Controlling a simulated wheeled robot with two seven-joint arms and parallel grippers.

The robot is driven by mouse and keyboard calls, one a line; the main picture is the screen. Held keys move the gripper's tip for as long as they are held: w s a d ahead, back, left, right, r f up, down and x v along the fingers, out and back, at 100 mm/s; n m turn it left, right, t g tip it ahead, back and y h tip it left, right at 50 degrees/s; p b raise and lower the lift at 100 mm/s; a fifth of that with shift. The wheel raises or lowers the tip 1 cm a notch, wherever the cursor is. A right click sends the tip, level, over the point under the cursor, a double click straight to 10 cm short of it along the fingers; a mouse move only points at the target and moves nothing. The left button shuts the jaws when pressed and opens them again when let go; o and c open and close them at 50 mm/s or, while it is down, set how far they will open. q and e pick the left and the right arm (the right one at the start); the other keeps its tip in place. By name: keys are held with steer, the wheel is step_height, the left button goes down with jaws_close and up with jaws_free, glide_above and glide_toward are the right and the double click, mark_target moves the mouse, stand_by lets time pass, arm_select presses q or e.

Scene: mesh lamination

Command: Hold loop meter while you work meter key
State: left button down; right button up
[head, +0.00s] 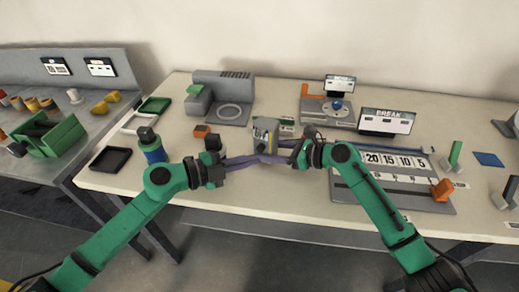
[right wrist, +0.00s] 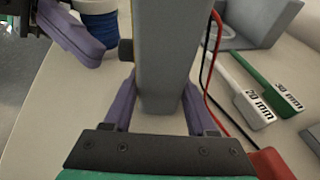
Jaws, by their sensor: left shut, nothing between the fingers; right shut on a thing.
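The loop meter (head: 265,134) is a grey and yellow block near the middle of the table. In the right wrist view its grey body (right wrist: 165,55) stands between the purple fingers of my right gripper (right wrist: 160,110), which is shut on it. A small dark knob (right wrist: 126,50) sticks out of its left side; I cannot tell if it is the meter key. My left gripper (head: 250,161) is shut and empty, just left of the meter. Its purple finger (right wrist: 75,30) shows at the upper left of the right wrist view, apart from the meter.
Red and black wires (right wrist: 212,60) run beside the meter, near white 20 mm and green 30 mm tags (right wrist: 270,90). A grey machine (head: 225,98) stands behind. A numbered board (head: 395,162) lies to the right, a blue spool (head: 153,150) and black tray (head: 110,159) to the left.

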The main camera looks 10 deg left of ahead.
stand_by(0.3)
arm_select(q)
steer(key=shift+w+d, duration=0.15)
steer(key=shift+w, duration=0.25)
steer(key=shift+w+d, duration=0.1)
steer(key=shift+w, duration=0.4)
stand_by(0.7)
steer(key=shift+s, duration=0.15)
steer(key=shift+s+a, duration=0.25)
steer(key=shift+s, duration=0.5)
steer(key=shift+s+a, duration=0.25)
steer(key=shift+s, duration=0.55)
steer(key=shift+s+a, duration=0.25)
steer(key=shift+s, duration=0.55)
steer(key=shift+s+a, duration=0.25)
steer(key=shift+s, duration=0.55)
